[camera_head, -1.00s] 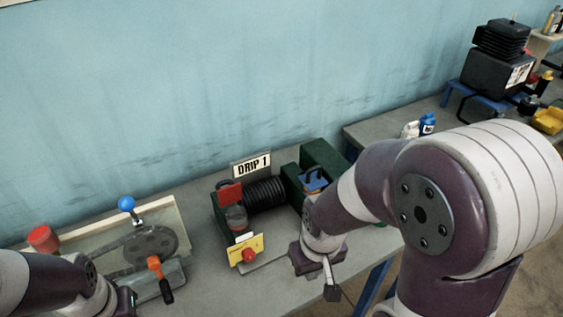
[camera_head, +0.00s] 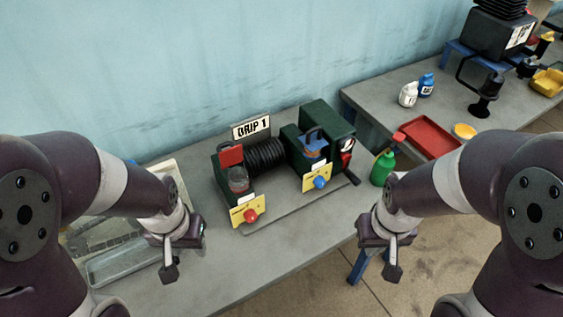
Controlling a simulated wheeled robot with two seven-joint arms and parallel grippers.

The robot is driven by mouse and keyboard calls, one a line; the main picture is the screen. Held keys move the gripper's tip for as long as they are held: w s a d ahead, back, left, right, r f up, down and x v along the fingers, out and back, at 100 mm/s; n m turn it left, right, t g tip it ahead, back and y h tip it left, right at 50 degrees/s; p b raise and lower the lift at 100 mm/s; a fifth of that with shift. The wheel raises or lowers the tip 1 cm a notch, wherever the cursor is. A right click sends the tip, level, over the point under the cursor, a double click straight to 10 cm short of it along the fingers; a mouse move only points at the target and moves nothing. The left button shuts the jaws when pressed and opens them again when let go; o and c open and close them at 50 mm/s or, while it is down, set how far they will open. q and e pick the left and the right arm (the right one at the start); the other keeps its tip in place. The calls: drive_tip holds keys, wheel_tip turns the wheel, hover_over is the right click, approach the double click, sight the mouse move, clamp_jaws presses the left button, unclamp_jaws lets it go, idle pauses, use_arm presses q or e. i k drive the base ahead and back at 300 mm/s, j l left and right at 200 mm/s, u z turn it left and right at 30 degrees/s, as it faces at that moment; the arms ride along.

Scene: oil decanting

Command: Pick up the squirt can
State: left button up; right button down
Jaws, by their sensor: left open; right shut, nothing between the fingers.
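A green can (camera_head: 382,169) with a red tip, which looks like the squirt can, stands upright at the right end of the near bench (camera_head: 290,262), just right of the green machine. My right gripper (camera_head: 393,268) is shut and empty. In the picture it is below the can and apart from it, by the bench's right edge. My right forearm passes close to the can's right side. My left gripper (camera_head: 170,270) is open and empty above the left part of the bench, well left of the can.
The green machine (camera_head: 322,126) labelled DRIP 1 has a black ribbed part, a red knob (camera_head: 250,215) and a blue knob (camera_head: 320,182). A metal tray (camera_head: 120,262) lies at left. A second bench holds white (camera_head: 408,95) and blue bottles and a red tray (camera_head: 428,138). The bench front is clear.

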sight(385, 163)
drive_tip(key=i+l, duration=0.15)
drive_tip(key=l, duration=0.2)
drive_tip(key=i+l, duration=0.1)
drive_tip(key=l, duration=0.3)
drive_tip(key=i+l, duration=0.15)
drive_tip(key=l, duration=0.2)
drive_tip(key=i+l, duration=0.1)
drive_tip(key=l, duration=0.25)
drive_tip(key=i+l, duration=0.15)
drive_tip(key=l, duration=0.25)
drive_tip(key=i+l, duration=0.15)
drive_tip(key=l, duration=0.2)
drive_tip(key=i+l, duration=0.1)
drive_tip(key=l, duration=0.25)
drive_tip(key=i+l, duration=0.15)
drive_tip(key=l, duration=0.2)
